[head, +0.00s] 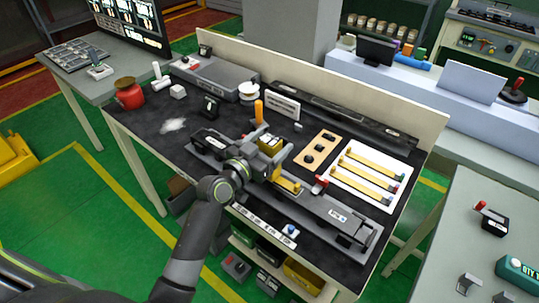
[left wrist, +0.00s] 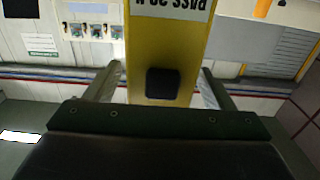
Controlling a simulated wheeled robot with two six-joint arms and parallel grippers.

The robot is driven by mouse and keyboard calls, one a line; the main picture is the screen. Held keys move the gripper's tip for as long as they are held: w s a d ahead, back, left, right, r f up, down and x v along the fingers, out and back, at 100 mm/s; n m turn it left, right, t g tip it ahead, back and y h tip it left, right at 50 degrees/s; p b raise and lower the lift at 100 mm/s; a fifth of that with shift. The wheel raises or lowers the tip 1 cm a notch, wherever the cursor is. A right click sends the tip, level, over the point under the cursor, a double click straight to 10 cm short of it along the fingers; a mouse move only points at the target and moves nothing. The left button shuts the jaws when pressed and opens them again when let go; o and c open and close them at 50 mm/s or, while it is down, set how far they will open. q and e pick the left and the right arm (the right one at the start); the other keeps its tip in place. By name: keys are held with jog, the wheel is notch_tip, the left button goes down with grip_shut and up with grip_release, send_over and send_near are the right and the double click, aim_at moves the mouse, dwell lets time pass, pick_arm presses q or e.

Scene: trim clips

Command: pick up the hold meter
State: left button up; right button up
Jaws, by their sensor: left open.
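In the left wrist view the yellow body (left wrist: 165,45) fills the middle, with a black square pad and a white label, partly cut off, reading "PASS" upside down. My left gripper (head: 268,166) is at the device, partly hiding its lower part in the head view. Its two fingers (left wrist: 157,88) stand on either side of the yellow body, open, with visible gaps at both sides. My right gripper is not in view.
The dark bench mat (head: 160,128) holds a long grey fixture (head: 338,216), an orange-topped post (head: 259,112), a wooden block with black knobs (head: 317,150) and a white board with yellow strips (head: 370,178). A red pot (head: 129,94) stands at the left.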

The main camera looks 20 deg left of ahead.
pick_arm(q)
jog(key=shift+c, duration=0.2)
jog(key=shift+r, duration=0.15)
jog(key=c, duration=1.6)
